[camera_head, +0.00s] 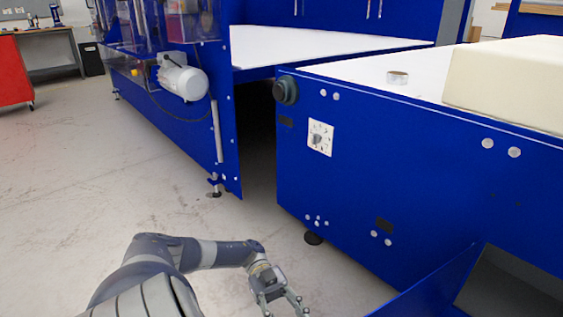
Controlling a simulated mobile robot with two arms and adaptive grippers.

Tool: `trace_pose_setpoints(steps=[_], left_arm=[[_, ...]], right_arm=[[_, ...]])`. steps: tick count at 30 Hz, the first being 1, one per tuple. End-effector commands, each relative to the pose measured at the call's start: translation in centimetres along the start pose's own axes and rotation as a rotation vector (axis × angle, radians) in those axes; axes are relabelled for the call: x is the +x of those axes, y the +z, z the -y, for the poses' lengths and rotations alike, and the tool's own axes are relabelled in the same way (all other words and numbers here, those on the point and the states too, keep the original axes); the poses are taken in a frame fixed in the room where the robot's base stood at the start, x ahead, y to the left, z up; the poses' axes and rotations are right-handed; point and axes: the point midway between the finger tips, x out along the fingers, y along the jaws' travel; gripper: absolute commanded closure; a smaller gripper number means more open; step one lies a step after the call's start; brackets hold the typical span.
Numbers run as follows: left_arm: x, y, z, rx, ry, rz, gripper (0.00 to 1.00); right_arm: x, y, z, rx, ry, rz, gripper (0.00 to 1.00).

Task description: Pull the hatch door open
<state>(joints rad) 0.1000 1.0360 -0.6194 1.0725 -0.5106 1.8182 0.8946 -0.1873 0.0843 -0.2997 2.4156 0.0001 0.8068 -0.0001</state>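A blue panel (432,287) at the bottom right angles out from the front of the blue machine (400,185). It looks like the hatch door, standing partly open. A dark grey interior (510,287) shows beside it, and the bottom frame edge cuts both off. No handle is visible on it. My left gripper (283,307) is at the bottom centre, above the floor, to the left of the panel and apart from it. Its two fingers are spread with nothing visible between them. My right gripper is not in view.
Another blue machine with a grey motor (183,82) stands at the left. The concrete floor (110,170) is clear.

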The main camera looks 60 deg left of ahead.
Motion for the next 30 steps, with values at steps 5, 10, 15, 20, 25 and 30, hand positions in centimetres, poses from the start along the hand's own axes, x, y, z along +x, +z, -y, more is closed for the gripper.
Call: trace_pose_setpoints(steps=[5, 10, 15, 20, 25, 30], left_arm=[[-2.9, 0.0, 0.2, 0.002, -0.004, 0.002, 0.55], [-3.7, 0.1, 0.1, -0.003, 0.007, -0.007, 0.55], [-4.6, 0.1, 0.0, -0.004, 0.006, -0.007, 0.55], [-5.4, 0.1, 0.0, -0.003, 0.004, -0.004, 0.55], [-5.9, 0.0, 0.0, -0.001, 0.001, 0.0, 0.55], [-6.1, 0.0, 0.0, 0.0, 0.0, 0.001, 0.55]], right_arm=[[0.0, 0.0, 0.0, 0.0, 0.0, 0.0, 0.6], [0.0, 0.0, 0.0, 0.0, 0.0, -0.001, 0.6], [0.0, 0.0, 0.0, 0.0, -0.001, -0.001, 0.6], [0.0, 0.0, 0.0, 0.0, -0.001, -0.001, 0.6], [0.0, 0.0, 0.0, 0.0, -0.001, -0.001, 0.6], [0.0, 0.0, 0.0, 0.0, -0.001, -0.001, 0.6]])
